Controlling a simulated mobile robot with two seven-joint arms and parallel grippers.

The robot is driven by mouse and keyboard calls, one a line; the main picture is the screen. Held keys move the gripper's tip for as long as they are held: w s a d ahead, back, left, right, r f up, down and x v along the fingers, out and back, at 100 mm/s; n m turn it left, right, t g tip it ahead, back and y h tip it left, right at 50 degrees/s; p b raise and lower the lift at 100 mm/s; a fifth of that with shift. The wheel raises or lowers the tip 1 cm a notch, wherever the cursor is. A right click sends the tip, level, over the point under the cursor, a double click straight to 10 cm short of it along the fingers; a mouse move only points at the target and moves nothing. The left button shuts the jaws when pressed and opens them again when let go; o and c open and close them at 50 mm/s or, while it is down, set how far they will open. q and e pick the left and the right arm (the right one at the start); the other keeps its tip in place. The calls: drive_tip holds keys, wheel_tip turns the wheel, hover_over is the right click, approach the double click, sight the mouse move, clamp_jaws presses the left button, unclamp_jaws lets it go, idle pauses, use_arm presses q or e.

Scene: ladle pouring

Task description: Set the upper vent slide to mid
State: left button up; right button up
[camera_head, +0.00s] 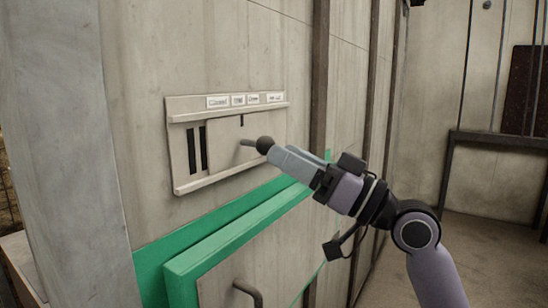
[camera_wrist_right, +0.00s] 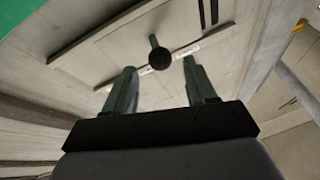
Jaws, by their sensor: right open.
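The upper vent slide (camera_head: 222,142) is a pale flat plate between two rails in a wall frame. Dark vent slots (camera_head: 197,150) are uncovered left of it. A dark mark (camera_head: 242,120) on its upper edge lies below the second and third labels. Its round dark knob (camera_head: 264,145) sticks out on a short stem. My right gripper (camera_head: 277,155) is open at the knob. In the right wrist view the knob (camera_wrist_right: 159,60) sits between the open fingertips of this gripper (camera_wrist_right: 160,74), with visible gaps on both sides. My left gripper is out of view.
A row of small labels (camera_head: 245,99) runs above the upper rail; their text is barely legible. A green-framed hatch (camera_head: 190,268) with a dark handle (camera_head: 248,292) is below. A grey post (camera_head: 70,120) stands at left. A dark bench frame (camera_head: 490,140) stands at right.

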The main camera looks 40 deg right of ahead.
drive_tip(key=shift+b+v, duration=0.3)
drive_tip(key=shift+v, duration=0.8)
